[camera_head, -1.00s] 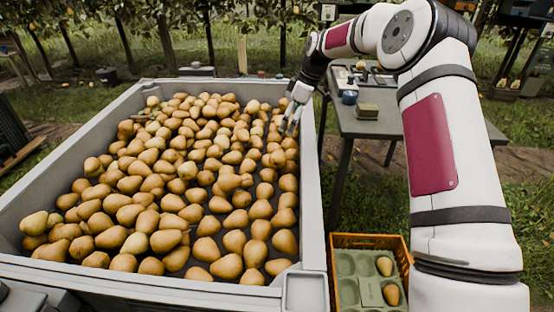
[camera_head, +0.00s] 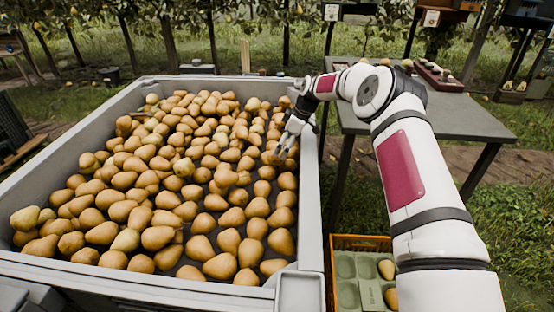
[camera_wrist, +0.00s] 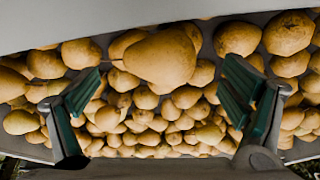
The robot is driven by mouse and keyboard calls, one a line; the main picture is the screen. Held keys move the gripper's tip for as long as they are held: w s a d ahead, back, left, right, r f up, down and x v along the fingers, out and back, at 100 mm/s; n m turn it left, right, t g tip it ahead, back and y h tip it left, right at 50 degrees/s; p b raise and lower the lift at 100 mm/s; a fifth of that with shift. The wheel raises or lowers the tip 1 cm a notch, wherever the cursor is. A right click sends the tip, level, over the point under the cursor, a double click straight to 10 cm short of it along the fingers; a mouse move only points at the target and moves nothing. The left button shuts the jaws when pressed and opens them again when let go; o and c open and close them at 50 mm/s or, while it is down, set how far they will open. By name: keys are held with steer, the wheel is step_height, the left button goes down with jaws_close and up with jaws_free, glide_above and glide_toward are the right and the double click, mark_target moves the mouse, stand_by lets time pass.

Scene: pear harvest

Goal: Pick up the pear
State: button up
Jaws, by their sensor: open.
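Many yellow-brown pears (camera_head: 157,238) lie in a large grey bin. My gripper (camera_head: 284,146) is over the bin's right side, close above the pears there. In the wrist view my gripper (camera_wrist: 163,92) is open, with its green-padded fingers spread apart and nothing held. One large pear (camera_wrist: 160,60) shows between and beyond the fingertips, close to the bin wall, and appears nearer than the others. I cannot tell whether a finger touches any pear.
The grey bin's rim (camera_head: 312,205) runs along the right, near my gripper. An orange crate (camera_head: 362,240) with a green moulded tray (camera_head: 346,268) holding pears stands at the lower right, partly behind my arm. A grey table (camera_head: 450,118) stands behind the arm.

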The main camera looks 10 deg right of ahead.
steer(key=b+x, duration=0.2)
steer(key=x, duration=0.3)
steer(key=shift+w+f, duration=0.15)
steer(key=c, duration=1.4)
